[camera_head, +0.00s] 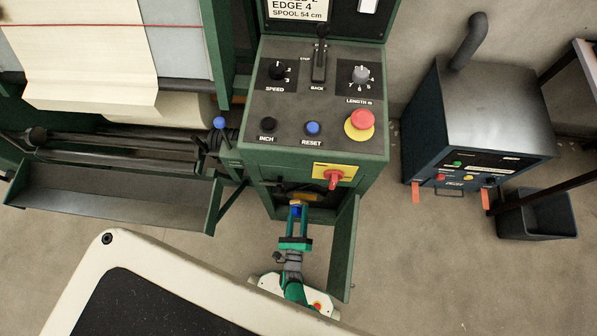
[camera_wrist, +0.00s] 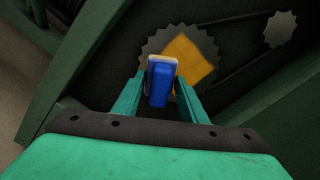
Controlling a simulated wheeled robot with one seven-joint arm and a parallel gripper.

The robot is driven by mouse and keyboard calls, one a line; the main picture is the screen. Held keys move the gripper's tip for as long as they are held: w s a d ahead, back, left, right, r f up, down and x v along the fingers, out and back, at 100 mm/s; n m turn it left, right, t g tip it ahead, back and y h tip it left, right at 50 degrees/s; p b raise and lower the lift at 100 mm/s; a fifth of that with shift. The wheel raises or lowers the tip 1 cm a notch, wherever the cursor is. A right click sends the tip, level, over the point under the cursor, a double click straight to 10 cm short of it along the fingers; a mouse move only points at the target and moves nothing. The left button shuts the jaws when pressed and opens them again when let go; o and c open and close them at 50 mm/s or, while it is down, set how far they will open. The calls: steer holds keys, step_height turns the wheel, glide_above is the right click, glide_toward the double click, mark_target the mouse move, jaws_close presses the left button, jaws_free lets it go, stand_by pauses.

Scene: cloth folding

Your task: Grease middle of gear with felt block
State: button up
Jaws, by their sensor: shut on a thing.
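My gripper (camera_head: 297,212) reaches into the open lower compartment of the green control cabinet. In the wrist view my gripper (camera_wrist: 160,90) is shut on the felt block (camera_wrist: 160,88), which has a blue body and a pale layer along its far edge. The block also shows as a small blue patch in the head view (camera_head: 296,211). The gear (camera_wrist: 158,46) is a dark grey toothed disc just beyond the block, with a yellow-orange diamond-shaped area (camera_wrist: 190,60) at its middle. The block overlaps the gear's lower left part in view; whether they touch cannot be told.
A smaller toothed wheel (camera_wrist: 280,29) sits at the upper right inside the compartment. Green frame edges flank the opening. The cabinet door (camera_head: 344,250) hangs open to the right of my arm. A red-and-yellow switch (camera_head: 334,178) is above the opening.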

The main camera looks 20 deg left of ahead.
steer(key=shift+w+a, duration=0.2)
steer(key=shift+w, duration=0.45)
steer(key=shift+w+d, duration=0.3)
steer(key=shift+d, duration=0.7)
steer(key=shift+w+d, duration=0.25)
steer(key=shift+d, duration=0.75)
steer(key=shift+a, duration=0.1)
steer(key=shift+s+a, duration=0.2)
steer(key=shift+a, duration=0.85)
steer(key=shift+s+a, duration=0.2)
steer(key=shift+a, duration=0.8)
steer(key=v, duration=0.6)
steer(key=shift+s+d, duration=0.1)
